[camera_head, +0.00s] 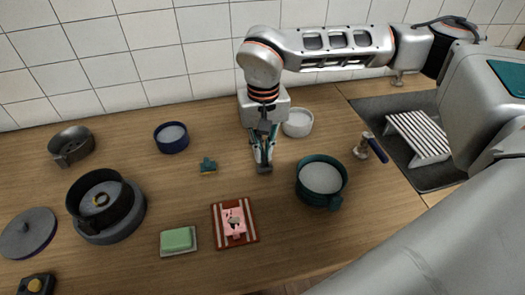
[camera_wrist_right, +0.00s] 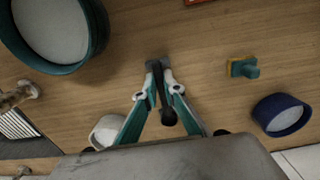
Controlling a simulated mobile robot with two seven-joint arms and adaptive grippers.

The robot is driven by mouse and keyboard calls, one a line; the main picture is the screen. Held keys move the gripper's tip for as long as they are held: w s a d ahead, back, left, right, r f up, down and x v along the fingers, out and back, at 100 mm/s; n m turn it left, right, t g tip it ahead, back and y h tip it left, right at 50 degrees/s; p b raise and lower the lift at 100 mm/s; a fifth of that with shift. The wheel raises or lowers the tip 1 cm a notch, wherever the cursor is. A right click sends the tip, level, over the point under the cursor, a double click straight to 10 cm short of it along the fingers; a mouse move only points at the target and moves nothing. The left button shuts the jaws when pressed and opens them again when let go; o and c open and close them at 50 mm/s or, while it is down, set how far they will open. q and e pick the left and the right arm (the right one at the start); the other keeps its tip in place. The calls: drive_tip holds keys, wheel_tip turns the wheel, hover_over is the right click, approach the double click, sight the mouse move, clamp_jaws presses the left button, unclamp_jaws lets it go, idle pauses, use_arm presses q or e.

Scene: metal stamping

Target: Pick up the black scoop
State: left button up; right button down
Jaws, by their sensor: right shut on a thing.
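The black scoop is small and dark, and my right gripper (camera_head: 263,165) is shut on it. In the wrist view the scoop (camera_wrist_right: 168,116) shows between the teal fingers of the right gripper (camera_wrist_right: 160,70), with its dark rounded end near the finger bases. The fingers point down, close to the wooden counter, and cover part of the scoop. I cannot tell whether the scoop touches the counter. My left gripper is not in view.
A teal pot (camera_head: 313,199) stands right of the gripper, and a white bowl (camera_head: 298,129) is behind it. A small teal-and-yellow brush (camera_head: 208,167) and a blue bowl (camera_head: 162,145) lie left. A sink (camera_head: 380,120) with a white rack (camera_head: 418,138) is at right.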

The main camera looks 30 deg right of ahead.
sight(263, 155)
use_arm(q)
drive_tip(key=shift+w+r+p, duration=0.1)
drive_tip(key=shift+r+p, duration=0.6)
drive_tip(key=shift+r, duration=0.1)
use_arm(e)
wheel_tip(263, 155, up, 19)
drive_tip(key=shift+a, duration=0.1)
idle(0.8)
